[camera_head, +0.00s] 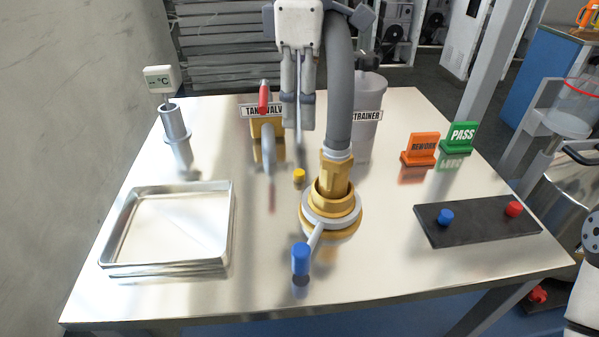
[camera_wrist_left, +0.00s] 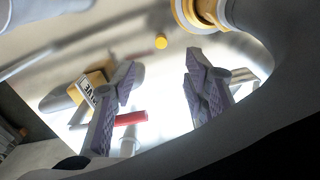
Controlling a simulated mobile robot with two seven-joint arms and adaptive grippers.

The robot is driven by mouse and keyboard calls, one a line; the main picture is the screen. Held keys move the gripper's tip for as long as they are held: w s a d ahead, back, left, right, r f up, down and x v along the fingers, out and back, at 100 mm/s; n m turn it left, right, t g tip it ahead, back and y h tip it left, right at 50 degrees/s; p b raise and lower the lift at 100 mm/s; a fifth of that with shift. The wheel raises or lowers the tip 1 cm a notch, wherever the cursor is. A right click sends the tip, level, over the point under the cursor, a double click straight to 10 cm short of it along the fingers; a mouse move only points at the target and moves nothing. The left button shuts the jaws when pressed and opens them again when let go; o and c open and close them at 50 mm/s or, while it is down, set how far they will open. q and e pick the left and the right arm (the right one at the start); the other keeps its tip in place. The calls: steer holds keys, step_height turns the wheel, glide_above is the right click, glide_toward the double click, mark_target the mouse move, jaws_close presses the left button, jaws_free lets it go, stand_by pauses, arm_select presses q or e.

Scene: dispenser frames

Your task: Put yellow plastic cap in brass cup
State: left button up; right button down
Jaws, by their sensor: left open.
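The yellow plastic cap (camera_head: 299,176) is a small yellow piece on the shiny steel table, just left of the brass fitting. It also shows in the left wrist view (camera_wrist_left: 161,41), beyond my fingertips. The only cup-like brass thing is the round brass fitting (camera_head: 320,199), with a pale ring and a blue-ended lever; a thick grey hose enters its top. Whether this is the brass cup I cannot tell. My left gripper (camera_head: 298,127) points down, open and empty, above and behind the cap; its spread fingers show in the left wrist view (camera_wrist_left: 160,76). My right gripper is out of view.
A red valve handle (camera_head: 264,97) stands left of my left gripper. A steel tray (camera_head: 106,252) lies at left, below a thermometer stand (camera_head: 174,123). A grey strainer container (camera_head: 370,105), orange and green signs (camera_head: 420,146), and a black pad (camera_head: 478,224) occupy the right side.

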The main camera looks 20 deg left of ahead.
mark_target(299, 172)
arm_select(q)
steer(key=f, duration=1.2)
steer(key=shift+s+a, duration=0.1)
steer(key=shift+a, duration=0.1)
jaws_close()
